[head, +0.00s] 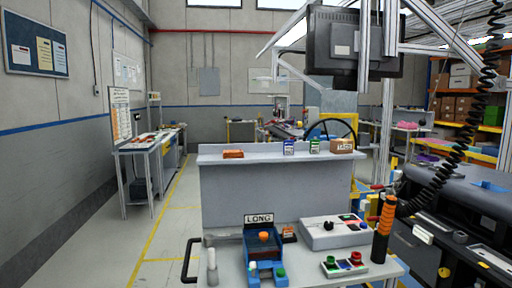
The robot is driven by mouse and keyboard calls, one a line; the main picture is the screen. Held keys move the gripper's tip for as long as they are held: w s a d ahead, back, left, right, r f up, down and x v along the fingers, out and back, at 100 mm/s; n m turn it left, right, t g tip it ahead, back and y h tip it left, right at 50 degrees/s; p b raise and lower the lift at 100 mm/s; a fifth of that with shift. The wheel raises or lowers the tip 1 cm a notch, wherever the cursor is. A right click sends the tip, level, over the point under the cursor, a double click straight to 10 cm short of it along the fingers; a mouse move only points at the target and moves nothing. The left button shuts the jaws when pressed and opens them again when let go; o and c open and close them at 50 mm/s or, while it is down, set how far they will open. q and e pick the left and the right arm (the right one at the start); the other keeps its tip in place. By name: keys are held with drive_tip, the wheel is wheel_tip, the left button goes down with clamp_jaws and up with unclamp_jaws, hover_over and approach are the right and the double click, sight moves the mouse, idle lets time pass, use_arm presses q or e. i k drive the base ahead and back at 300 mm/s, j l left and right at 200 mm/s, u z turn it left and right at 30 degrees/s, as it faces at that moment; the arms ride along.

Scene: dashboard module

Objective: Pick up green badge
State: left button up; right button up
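A small green badge (314,146) stands upright on the grey ledge (265,156) that runs across the middle of the head view. A similar blue badge (289,147) stands to its left, with a gap between them. A brown cardboard box (341,146) sits close to its right. Nothing covers the green badge from this side. Neither of my grippers shows in the head view.
An orange-brown item (233,154) lies on the ledge's left part. In front, a grey table (228,272) holds a blue fixture (258,244) marked LONG, a control box (333,232), a button panel (344,264) and an upright orange-handled tool (384,228). A coiled black cable hangs at right.

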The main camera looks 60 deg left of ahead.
sight(315, 143)
drive_tip(key=u, duration=1.6)
drive_tip(key=i+j, duration=0.2)
drive_tip(key=i, duration=0.25)
drive_tip(key=i+j, duration=0.2)
drive_tip(key=i, duration=0.25)
